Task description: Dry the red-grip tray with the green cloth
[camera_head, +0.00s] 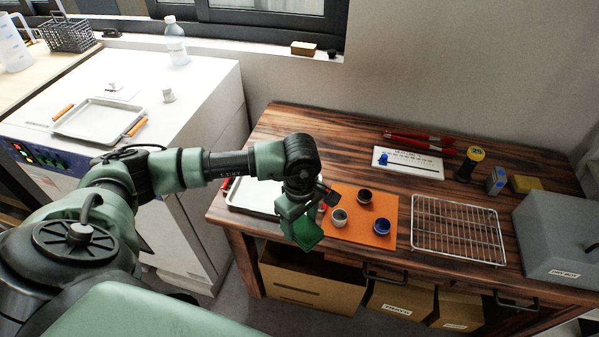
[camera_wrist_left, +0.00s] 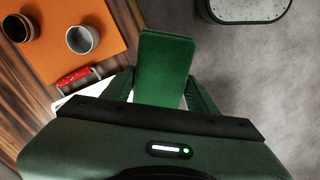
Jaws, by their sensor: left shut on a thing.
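The red-grip tray (camera_head: 250,197) lies on the left end of the wooden table, white inside, partly hidden behind my left arm and gripper. One red grip (camera_wrist_left: 72,78) and a strip of the tray show in the left wrist view. My left gripper (camera_head: 298,208) is shut on the green cloth (camera_head: 308,233), at the tray's right front corner. The folded cloth (camera_wrist_left: 165,68) sticks out between the fingers in the left wrist view, with grey floor beside it. I cannot tell whether the cloth touches the tray. My right gripper is not in view.
An orange mat (camera_head: 378,238) with three small cups is just right of the tray. A wire rack (camera_head: 457,230) and a grey box (camera_head: 560,238) stand further right. A tray with orange grips (camera_head: 97,122) lies on the white oven. Cardboard boxes (camera_head: 310,284) are below the table.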

